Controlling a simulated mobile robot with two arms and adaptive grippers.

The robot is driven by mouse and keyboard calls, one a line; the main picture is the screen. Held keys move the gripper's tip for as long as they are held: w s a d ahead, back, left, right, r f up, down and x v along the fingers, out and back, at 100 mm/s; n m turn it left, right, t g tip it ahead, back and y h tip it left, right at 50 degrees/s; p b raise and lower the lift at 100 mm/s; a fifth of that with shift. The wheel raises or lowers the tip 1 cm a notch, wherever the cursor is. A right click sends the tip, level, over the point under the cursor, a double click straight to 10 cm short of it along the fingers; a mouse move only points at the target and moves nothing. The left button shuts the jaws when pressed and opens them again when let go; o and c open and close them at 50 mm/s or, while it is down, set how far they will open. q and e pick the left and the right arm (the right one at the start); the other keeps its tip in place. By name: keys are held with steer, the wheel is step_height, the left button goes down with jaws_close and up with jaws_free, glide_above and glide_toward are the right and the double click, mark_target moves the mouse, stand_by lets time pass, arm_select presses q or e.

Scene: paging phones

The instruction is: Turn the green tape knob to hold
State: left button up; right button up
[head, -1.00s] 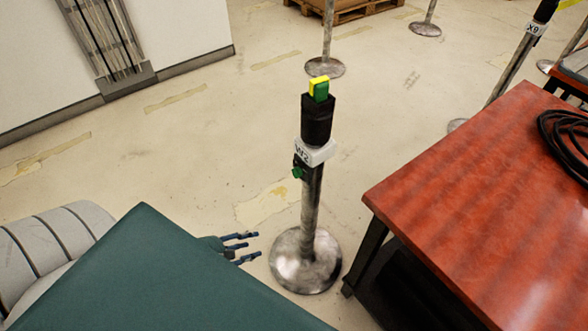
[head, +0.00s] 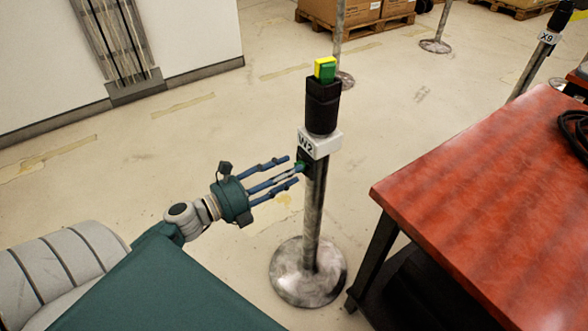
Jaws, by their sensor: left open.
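A metal post (head: 314,215) stands upright on a round base, with a white label reading W2 (head: 319,142) below its black upper part. A small green knob (head: 302,166) sits on the post's left side, just under the label. My left gripper (head: 293,169) is open, its blue fingers pointing right with their tips at the knob. The fingertips partly cover the knob; I cannot tell whether they touch it. The knob's markings are too small to read. A yellow and green block (head: 325,69) tops the post. My right gripper is not in view.
A red-brown table (head: 490,200) with a coiled black cable (head: 574,135) stands close on the right. Another post labelled X9 (head: 548,38) is behind it. Boxes on pallets (head: 360,27) stand at the back.

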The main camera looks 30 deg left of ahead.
arm_select(q)
steer(key=shift+x, duration=1.25)
jaws_close()
